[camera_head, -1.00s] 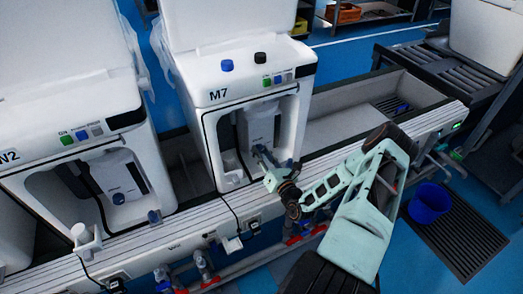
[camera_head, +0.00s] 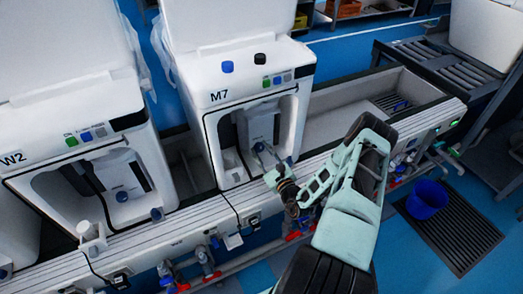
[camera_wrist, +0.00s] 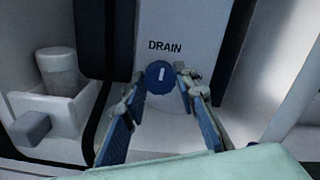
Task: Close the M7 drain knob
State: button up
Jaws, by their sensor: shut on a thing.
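The M7 unit (camera_head: 222,80) is a white machine with an open front bay, in the middle of the head view. Its drain knob (camera_wrist: 159,77) is a round blue knob with a white line, under the word DRAIN on a pale panel (camera_wrist: 178,22). The white line stands close to upright. My gripper (camera_wrist: 160,85) has one finger on each side of the knob and is shut on it. In the head view my gripper (camera_head: 268,155) reaches into the M7 bay, and the knob is small and hard to make out there.
A white holder with a cup (camera_wrist: 58,72) stands at the left inside the bay, with a dark hose beside it. The W2 unit (camera_head: 75,150) stands to the left. A grey rail (camera_head: 190,222) runs along the front. A blue bucket (camera_head: 427,200) stands on a floor grate.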

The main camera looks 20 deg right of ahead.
jog(key=shift+n, duration=0.5)
jog(key=o, duration=1.2)
jog(key=shift+c, duration=0.2)
jog(key=s, duration=1.2)
jog(key=shift+d, duration=0.2)
